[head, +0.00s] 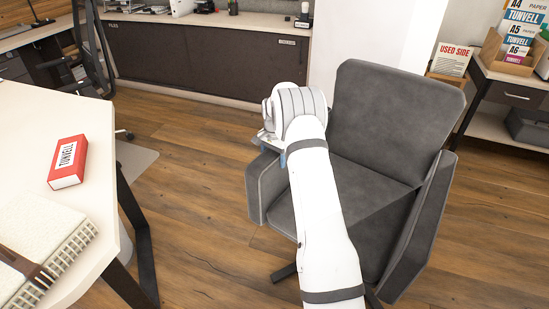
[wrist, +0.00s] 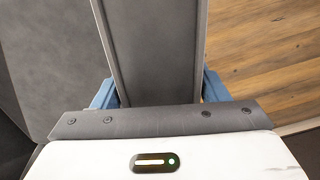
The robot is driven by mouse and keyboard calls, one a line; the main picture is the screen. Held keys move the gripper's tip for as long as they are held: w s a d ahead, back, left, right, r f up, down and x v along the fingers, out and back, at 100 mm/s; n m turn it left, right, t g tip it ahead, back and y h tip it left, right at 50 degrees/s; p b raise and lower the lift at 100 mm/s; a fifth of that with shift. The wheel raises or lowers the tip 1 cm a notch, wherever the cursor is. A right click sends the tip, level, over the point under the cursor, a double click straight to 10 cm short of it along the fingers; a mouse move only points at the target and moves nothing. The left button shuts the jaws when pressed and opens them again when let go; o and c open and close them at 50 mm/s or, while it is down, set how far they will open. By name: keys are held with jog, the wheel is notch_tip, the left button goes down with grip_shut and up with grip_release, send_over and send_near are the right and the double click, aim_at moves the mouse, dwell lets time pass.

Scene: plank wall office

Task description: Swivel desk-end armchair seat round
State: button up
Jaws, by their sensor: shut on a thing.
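The grey upholstered armchair (head: 385,115) stands at the end of the white desk, its backrest at the far right and its seat partly hidden behind my arm. My gripper (head: 270,143) is at the top of the chair's left armrest (head: 264,188). In the wrist view, the blue fingers of my gripper (wrist: 159,90) lie on both sides of the grey armrest (wrist: 155,45), shut on it. The fingertips are mostly hidden in the head view. Dark legs show under the chair.
The white desk (head: 95,125) at left carries a red box (head: 68,162) and a cream binder (head: 45,245). A dark cabinet (head: 205,60) lines the back. A mesh office chair (head: 90,60) stands behind the desk. A shelf unit (head: 510,95) is at right. Wood floor lies between desk and armchair.

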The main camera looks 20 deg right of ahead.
jog(key=shift+s+d, duration=0.1)
jog(key=shift+d, duration=0.2)
jog(key=o, duration=1.1)
jog(key=shift+o, duration=1.4)
jog(key=shift+a, duration=0.2)
jog(key=shift+r, duration=0.15)
notch_tip(320, 180, up, 7)
jog(key=shift+p, duration=0.6)
jog(key=shift+r, duration=0.25)
